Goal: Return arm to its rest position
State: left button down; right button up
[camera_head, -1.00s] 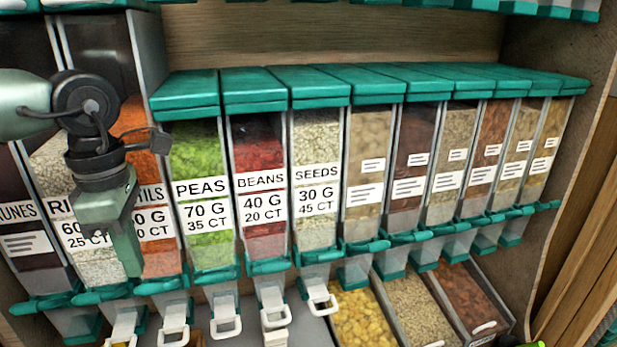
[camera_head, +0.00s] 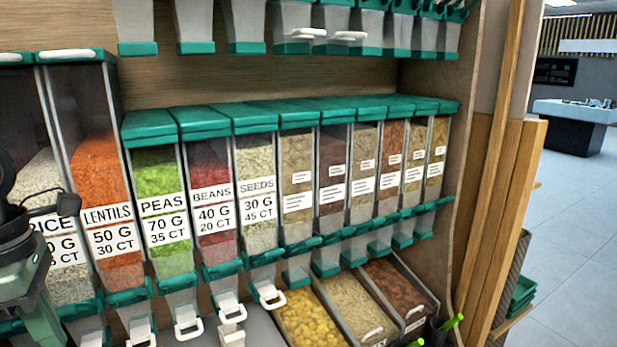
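My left arm comes in from the left edge in the head view. Its dark wrist and grey-green gripper (camera_head: 40,318) are at the lower left, in front of the rice dispenser (camera_head: 68,270), and partly cut off by the frame. The fingertips are not clear, so I cannot tell whether it is open or shut. I see nothing held in it. My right gripper is not in view.
A row of clear dispensers with teal lids, including lentils (camera_head: 100,180), peas (camera_head: 160,180) and beans (camera_head: 208,165), fills the shelf. Open bins of yellow pieces (camera_head: 315,318) and brown pieces (camera_head: 400,288) sit below. Open floor (camera_head: 570,220) lies to the right.

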pick_arm(q)
jog(key=w+d+f+n+t+h, duration=0.5)
jog(key=w+d+n+t+h, duration=0.25)
jog(key=d+h, duration=0.35)
jog(key=w+a+f+n+t+y, duration=0.2)
jog(key=a+f+n+t+y, duration=0.25)
jog(key=n, duration=0.75)
jog(key=w+a+f+n+t+y, duration=0.2)
jog(key=a+f+n+t+y, duration=0.25)
jog(key=n, duration=0.65)
jog(key=s+f+n+g+y, duration=0.55)
jog(key=s+f+n, duration=0.45)
jog(key=f, duration=0.4)
jog(key=s+d+f+n+g+h, duration=0.3)
jog(key=s+d+f+n+g, duration=0.45)
jog(key=s+d, duration=0.55)
notch_tip(320, 180, down, 28)
jog(key=s+a+m+g, duration=0.2)
jog(key=s, duration=0.1)
jog(key=s+a+f, duration=0.2)
jog(key=s+f, duration=1.4)
jog(key=shift+a+g+b, duration=0.35)
jog(key=shift+a+b, duration=0.05)
